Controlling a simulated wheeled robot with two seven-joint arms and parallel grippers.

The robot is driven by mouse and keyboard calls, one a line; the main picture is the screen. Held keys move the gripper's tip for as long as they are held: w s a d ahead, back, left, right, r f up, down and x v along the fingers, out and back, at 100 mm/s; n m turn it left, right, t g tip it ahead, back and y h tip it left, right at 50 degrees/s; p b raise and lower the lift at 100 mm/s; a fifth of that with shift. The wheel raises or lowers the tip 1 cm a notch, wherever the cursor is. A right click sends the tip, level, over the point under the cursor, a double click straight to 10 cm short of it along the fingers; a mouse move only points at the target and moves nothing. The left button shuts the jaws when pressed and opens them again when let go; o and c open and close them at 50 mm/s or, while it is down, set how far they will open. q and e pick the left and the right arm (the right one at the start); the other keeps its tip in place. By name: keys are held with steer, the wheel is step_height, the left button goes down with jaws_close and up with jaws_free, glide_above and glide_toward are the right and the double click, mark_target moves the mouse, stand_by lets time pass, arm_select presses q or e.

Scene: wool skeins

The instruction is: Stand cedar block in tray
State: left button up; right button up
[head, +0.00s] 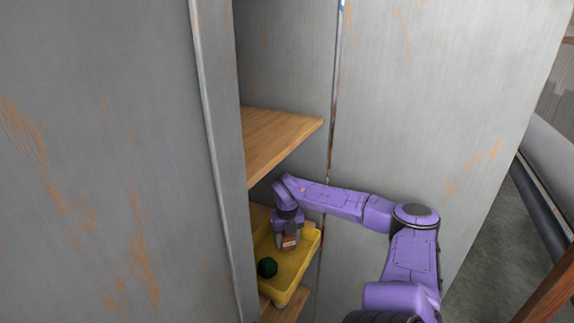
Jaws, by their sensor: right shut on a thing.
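My right gripper (289,236) reaches down from the right into the cabinet, over the yellow tray (302,264). It is shut on a small brown block (289,242), which I take for the cedar block. Only a small part of the block shows below the jaws. I cannot tell whether it touches the tray floor. The tray sits on a lower wooden shelf. A dark green ball (267,267), perhaps a wool skein, lies in the tray to the left of the block. My left gripper is not in view.
An upper wooden shelf (275,138) juts out above the tray. A grey, rust-marked cabinet panel (110,160) stands at the left and hides part of the tray's left side. A cabinet door (440,120) stands at the right, behind my arm. Bare shelf (288,306) shows in front of the tray.

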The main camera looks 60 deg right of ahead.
steer(key=shift+w+f, duration=0.1)
steer(key=shift+f, duration=0.05)
steer(key=o, duration=1)
steer(key=shift+r, duration=0.25)
step_height(320, 180, up, 7)
steer(key=shift+r+b, duration=0.15)
steer(key=shift+b, duration=0.35)
